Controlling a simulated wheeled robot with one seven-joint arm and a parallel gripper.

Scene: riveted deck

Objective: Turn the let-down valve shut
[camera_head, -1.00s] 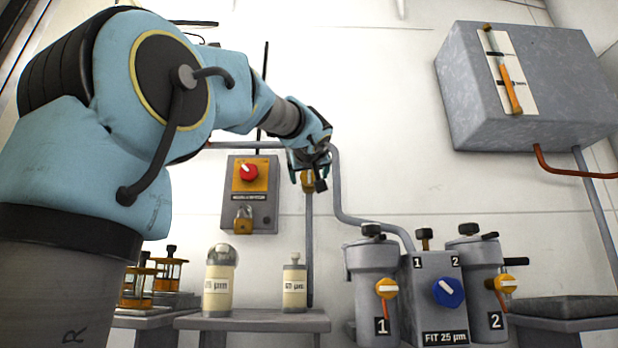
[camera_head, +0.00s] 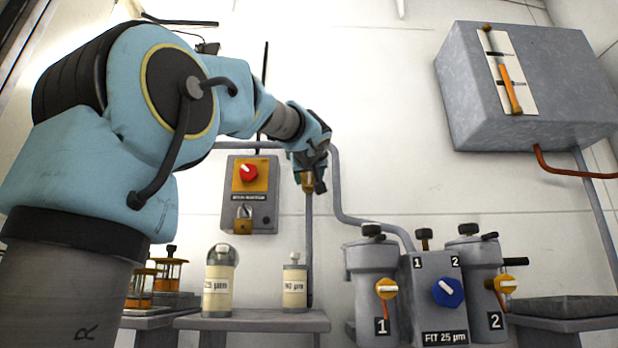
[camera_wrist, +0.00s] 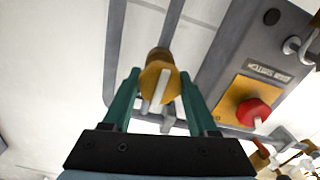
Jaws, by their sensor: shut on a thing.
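A small orange-yellow valve knob (camera_head: 307,182) with a pale pointer bar sits on a vertical grey pipe on the back wall; I read no label on it. My gripper (camera_head: 312,175) is at this knob and partly hides it in the head view. In the wrist view, the knob (camera_wrist: 158,78) lies between the green fingers of my gripper (camera_wrist: 159,82), which is shut on it. Its pale bar points roughly toward the palm, slightly tilted.
A grey box (camera_head: 250,213) with a red knob and padlock is just left of the pipe. Bottles (camera_head: 219,285) stand on a bench below. Two grey filter housings (camera_head: 373,290) flank a blue selector (camera_head: 447,293). A wall cabinet (camera_head: 560,85) hangs upper right.

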